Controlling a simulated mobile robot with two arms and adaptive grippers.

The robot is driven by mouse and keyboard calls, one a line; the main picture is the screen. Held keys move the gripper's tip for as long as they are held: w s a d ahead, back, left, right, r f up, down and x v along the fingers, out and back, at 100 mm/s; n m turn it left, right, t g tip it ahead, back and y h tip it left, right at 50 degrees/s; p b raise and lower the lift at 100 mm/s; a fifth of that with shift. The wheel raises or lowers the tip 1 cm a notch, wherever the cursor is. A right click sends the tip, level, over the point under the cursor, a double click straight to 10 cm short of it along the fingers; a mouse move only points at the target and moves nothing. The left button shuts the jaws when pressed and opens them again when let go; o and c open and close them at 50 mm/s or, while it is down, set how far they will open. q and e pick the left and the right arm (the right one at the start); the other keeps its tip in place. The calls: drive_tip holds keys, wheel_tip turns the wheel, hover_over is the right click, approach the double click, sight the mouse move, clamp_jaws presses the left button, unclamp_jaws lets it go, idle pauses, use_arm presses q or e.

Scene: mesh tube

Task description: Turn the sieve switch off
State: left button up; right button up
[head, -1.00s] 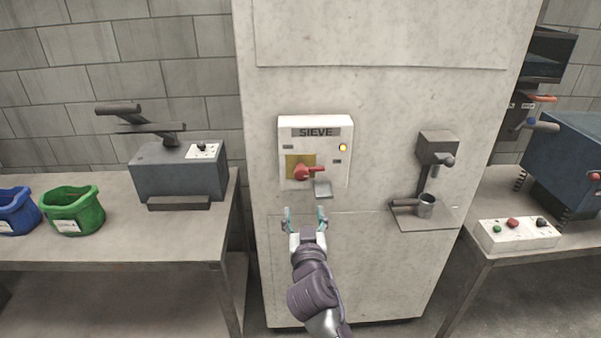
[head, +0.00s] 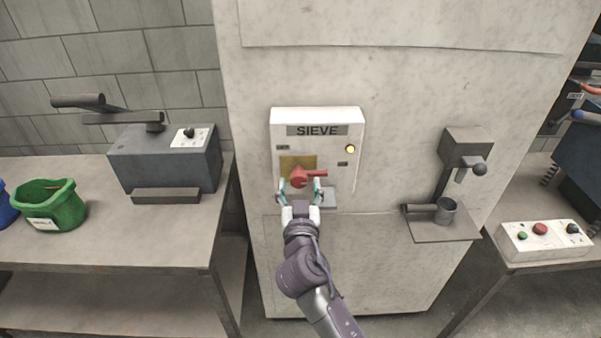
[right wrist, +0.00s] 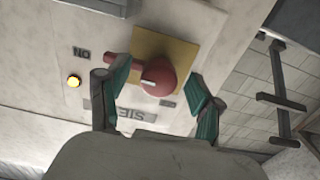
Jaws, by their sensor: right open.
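The red sieve switch (head: 303,175) sits on a yellow plate (head: 288,162) on the white SIEVE box (head: 318,116). Its handle points right in the head view, towards the side with a lit yellow lamp (head: 350,149). In the right wrist view the red knob (right wrist: 160,75) shows between the fingers, and its handle reaches left past one fingertip, towards the ON label (right wrist: 81,52). My right gripper (head: 299,187) is open, its fingertips at either side of the switch's lower part. Whether they touch it I cannot tell. My left gripper is out of view.
A small grey ledge (head: 328,197) juts out just below the switch, right of the gripper. A lever with a metal cup (head: 446,211) stands further right on the cabinet. Side tables hold a green bin (head: 50,208), a grey machine (head: 165,160) and a button box (head: 545,240).

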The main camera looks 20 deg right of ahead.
drive_tip(key=shift+w, duration=0.15)
drive_tip(key=shift+s+r, duration=0.1)
drive_tip(key=shift+s, duration=0.1)
drive_tip(key=shift+c, duration=0.6)
drive_tip(key=c, duration=1)
use_arm(q)
drive_tip(key=shift+s, duration=0.15)
